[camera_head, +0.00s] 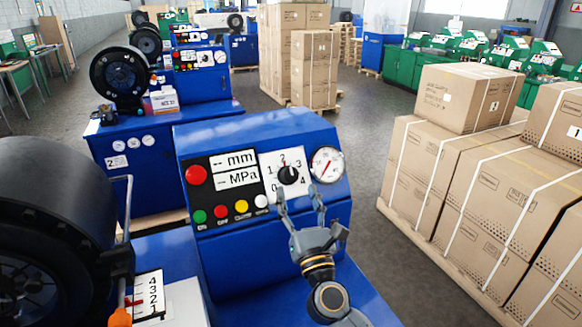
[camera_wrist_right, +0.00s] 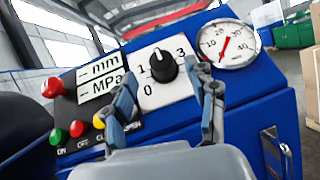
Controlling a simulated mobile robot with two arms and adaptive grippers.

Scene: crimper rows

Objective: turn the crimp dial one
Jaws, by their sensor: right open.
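The crimp dial (camera_head: 288,174) is a black round knob on a white plate numbered 0 to 4, on the sloped face of the blue crimper. Its mark seems to point up, near 2. My right gripper (camera_head: 301,197) is open and empty in front of the panel, its fingertips just below the dial. The wrist view shows the dial (camera_wrist_right: 163,67) ahead, between and beyond the spread fingers (camera_wrist_right: 165,88); they look apart from it. The right finger hides part of the plate's right side. My left gripper is not in view.
A pressure gauge (camera_head: 327,165) sits right of the dial. A red button (camera_head: 196,175), a display (camera_head: 234,170) and small coloured buttons are left of it. A black crimp head (camera_head: 50,220) stands at left. Strapped cartons (camera_head: 480,200) stand at right, across open floor.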

